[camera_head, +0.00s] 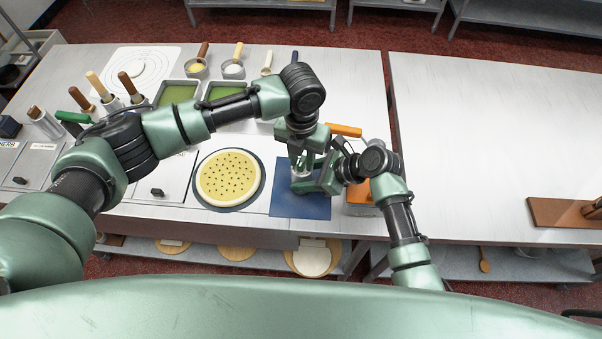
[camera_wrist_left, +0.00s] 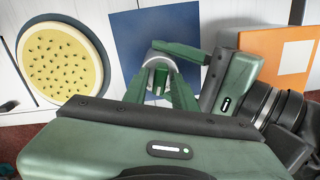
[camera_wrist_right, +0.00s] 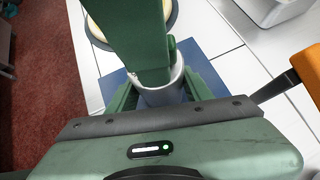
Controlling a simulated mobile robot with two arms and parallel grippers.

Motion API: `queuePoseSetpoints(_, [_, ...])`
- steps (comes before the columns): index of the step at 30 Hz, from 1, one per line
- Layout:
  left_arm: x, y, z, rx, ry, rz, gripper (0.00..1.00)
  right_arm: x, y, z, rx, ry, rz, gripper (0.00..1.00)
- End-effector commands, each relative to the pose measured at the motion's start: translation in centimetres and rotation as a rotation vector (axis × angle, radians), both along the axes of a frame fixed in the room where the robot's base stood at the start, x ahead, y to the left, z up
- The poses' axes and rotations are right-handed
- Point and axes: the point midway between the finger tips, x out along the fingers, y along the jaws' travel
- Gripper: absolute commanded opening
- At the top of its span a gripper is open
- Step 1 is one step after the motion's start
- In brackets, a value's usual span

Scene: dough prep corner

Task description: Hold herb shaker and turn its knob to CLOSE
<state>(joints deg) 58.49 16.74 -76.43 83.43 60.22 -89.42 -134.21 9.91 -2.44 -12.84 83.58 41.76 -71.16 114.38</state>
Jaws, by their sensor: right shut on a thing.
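The herb shaker (camera_wrist_right: 165,92) shows as a grey metal cylinder in the right wrist view, and its rounded rim shows in the left wrist view (camera_wrist_left: 170,52). My right gripper (camera_wrist_right: 158,97) is shut around its body, above the blue mat (camera_head: 300,206). My left gripper (camera_wrist_left: 161,80) points down at the shaker's top from above, its fingers partly over the rim. The gap between the left fingertips is partly hidden, so I cannot tell whether they grip the knob. The knob and its CLOSE mark cannot be made out. In the head view both grippers overlap at the shaker.
A round dough disc (camera_head: 229,177) with dark specks lies left of the mat. An orange-topped box (camera_wrist_left: 297,57) stands at the right. Green-filled trays (camera_head: 178,93) and handled tools sit behind. The right table (camera_head: 480,130) is mostly clear.

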Motion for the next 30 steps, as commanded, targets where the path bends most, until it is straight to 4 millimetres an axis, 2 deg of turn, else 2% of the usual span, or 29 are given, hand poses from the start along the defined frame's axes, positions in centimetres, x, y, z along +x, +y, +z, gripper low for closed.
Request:
queuePoseSetpoints(11, [0.0,0.0,0.1,0.000,0.000,0.001,0.39,-0.1,0.0,0.0,-0.001,0.002,0.000,0.02])
queuePoseSetpoints(30, [0.0,0.1,5.8,0.001,0.001,0.001,0.39,0.0,0.0,-0.1,-0.001,0.002,0.000,0.02])
